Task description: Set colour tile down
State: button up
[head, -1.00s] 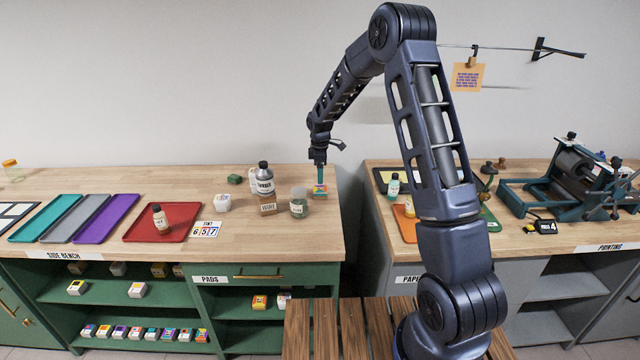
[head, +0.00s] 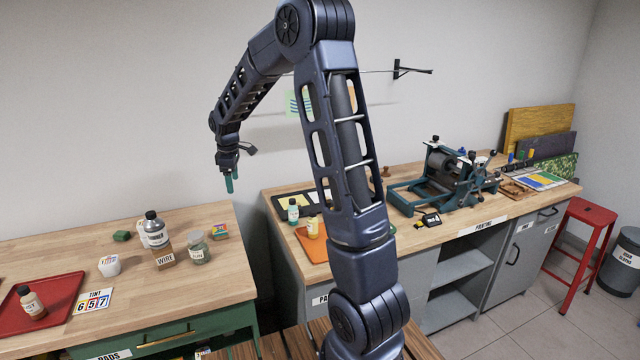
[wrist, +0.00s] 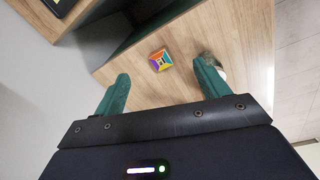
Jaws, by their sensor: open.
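The colour tile (head: 220,231), a small multi-coloured block, lies on the wooden top of the pads bench (head: 206,215) near its right edge. It also shows in the wrist view (wrist: 160,60), on the bare wood beyond and between the fingers. My gripper (head: 229,185) is raised above the bench, a little to the right of the tile in the head view, and does not touch it. In the wrist view the two green fingers (wrist: 160,90) are wide apart with nothing between them.
A jar (head: 198,246), a dark-capped bottle (head: 155,229) and a wire box (head: 165,257) stand left of the tile. A red tray (head: 52,296) lies further left. A gap separates this bench from the printing bench (head: 470,225), which carries a press (head: 440,180).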

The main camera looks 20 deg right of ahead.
jog(key=s+d+r+m+t, duration=0.1)
jog(key=s+d+r+m, duration=0.2)
jog(key=s+d+r, duration=0.4)
jog(key=s+d+r+m+t, duration=0.1)
jog(key=s+d+r+m, duration=0.35)
jog(key=s, duration=0.45)
jog(key=s+d+m, duration=0.3)
jog(key=s, duration=0.7)
jog(key=s+d+m+t, duration=0.1)
jog(key=s+d+m, duration=0.2)
jog(key=s, duration=0.7)
jog(key=shift+s+d+r+m+t, duration=0.25)
jog(key=shift+s+d+m+t, duration=0.05)
jog(key=shift+d+m, duration=0.15)
